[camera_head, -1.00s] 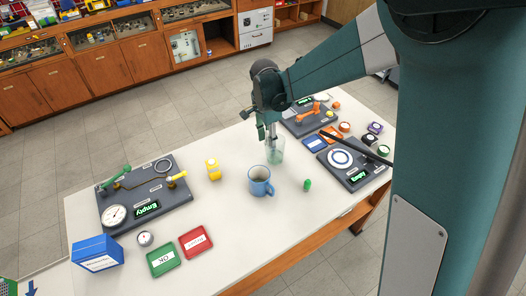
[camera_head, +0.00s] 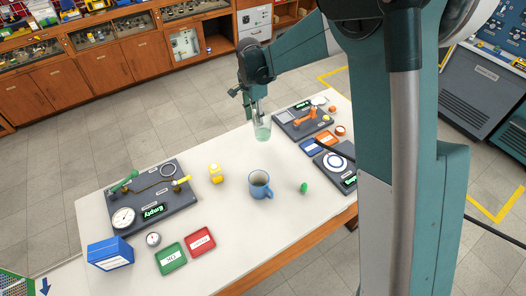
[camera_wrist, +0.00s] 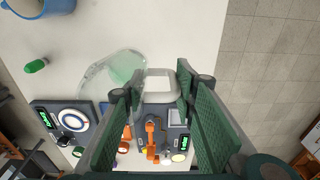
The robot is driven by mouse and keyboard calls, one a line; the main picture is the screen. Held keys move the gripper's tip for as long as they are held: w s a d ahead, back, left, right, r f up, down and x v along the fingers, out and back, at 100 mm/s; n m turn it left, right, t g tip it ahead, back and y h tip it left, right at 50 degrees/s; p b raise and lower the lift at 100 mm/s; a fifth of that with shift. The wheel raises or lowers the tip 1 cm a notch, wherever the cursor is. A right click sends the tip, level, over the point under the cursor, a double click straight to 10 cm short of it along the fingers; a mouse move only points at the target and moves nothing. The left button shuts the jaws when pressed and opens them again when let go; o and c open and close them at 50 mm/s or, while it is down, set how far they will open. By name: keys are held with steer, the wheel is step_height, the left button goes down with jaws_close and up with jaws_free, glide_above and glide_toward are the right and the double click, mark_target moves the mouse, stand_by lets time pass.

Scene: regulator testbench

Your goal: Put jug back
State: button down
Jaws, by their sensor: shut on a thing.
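The clear, pale green jug (camera_head: 262,131) is near the far edge of the white table, left of the back right test board. My gripper (camera_head: 260,111) is above it in the head view. In the wrist view, the jug (camera_wrist: 118,78) shows its round rim and its pale handle (camera_wrist: 160,84). My gripper (camera_wrist: 157,92) is shut on the handle, one finger on each side. The jug looks about upright. Whether its base touches the table cannot be told.
A board with orange parts (camera_head: 303,122) lies right of the jug. A gauge board (camera_head: 153,198), trays (camera_head: 171,258) and a blue box (camera_head: 110,254) are at left.

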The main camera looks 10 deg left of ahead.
stand_by(0.3)
step_height(320, 180, down, 6)
steer(key=shift+f, duration=0.15)
stand_by(0.4)
steer(key=shift+f, duration=1.85)
steer(key=shift+f, duration=0.15)
steer(key=c, duration=1.9)
jaws_free()
steer(key=shift+o, duration=0.2)
step_height(320, 180, up, 12)
steer(key=shift+s+a, duration=0.3)
